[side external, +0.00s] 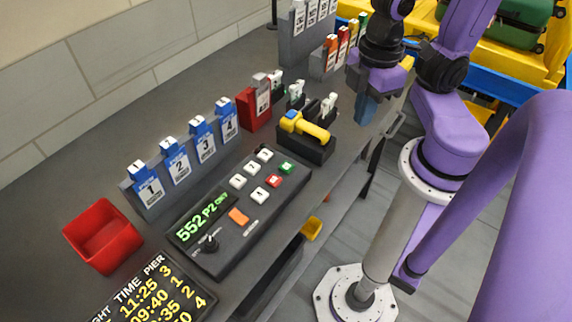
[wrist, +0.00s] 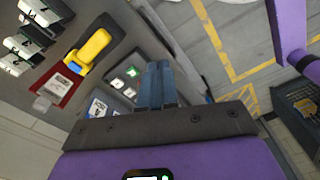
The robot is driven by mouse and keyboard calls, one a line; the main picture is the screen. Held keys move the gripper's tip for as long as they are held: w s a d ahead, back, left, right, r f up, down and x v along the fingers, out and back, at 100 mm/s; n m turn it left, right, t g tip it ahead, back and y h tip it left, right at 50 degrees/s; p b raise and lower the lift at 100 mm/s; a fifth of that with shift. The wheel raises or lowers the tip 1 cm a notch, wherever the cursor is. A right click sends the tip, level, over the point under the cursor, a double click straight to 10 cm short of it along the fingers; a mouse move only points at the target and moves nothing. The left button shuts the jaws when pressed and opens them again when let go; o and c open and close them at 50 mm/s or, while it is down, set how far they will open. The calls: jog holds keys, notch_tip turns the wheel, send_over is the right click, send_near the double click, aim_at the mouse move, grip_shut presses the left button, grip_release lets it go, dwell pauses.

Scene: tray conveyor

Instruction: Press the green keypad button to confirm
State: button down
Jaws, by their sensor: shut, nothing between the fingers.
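The dark keypad panel (side external: 262,222) lies on the grey counter, with a lit green display reading "552 P2" and more. Its green button (side external: 287,167) is at the panel's far right end, beside a red button (side external: 274,181) and several white buttons (side external: 238,181). The green button also shows in the wrist view (wrist: 132,72), just left of my fingers. My gripper (side external: 366,110) has blue fingers, shut and empty, pointing down. In the side view it is beyond the yellow scanner, apart from the keypad. In the wrist view the fingers (wrist: 155,68) hide part of the panel.
A yellow handheld scanner (side external: 305,127) sits in a black cradle between keypad and gripper. Blue numbered tags (side external: 150,190) stand behind the panel, with a red tag holder (side external: 254,108) farther along. A red bin (side external: 103,235) and a pier-time board (side external: 152,291) lie at left.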

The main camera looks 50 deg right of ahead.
dwell(0.4)
jog(key=m+g+h, duration=0.4)
jog(key=m+h, duration=0.4)
jog(key=h, duration=0.1)
send_over(283, 168)
notch_tip(283, 168, down, 7)
dwell(0.4)
jog(key=shift+f, duration=4.4)
jog(key=shift+f, duration=0.25)
jog(key=shift+f, duration=0.2)
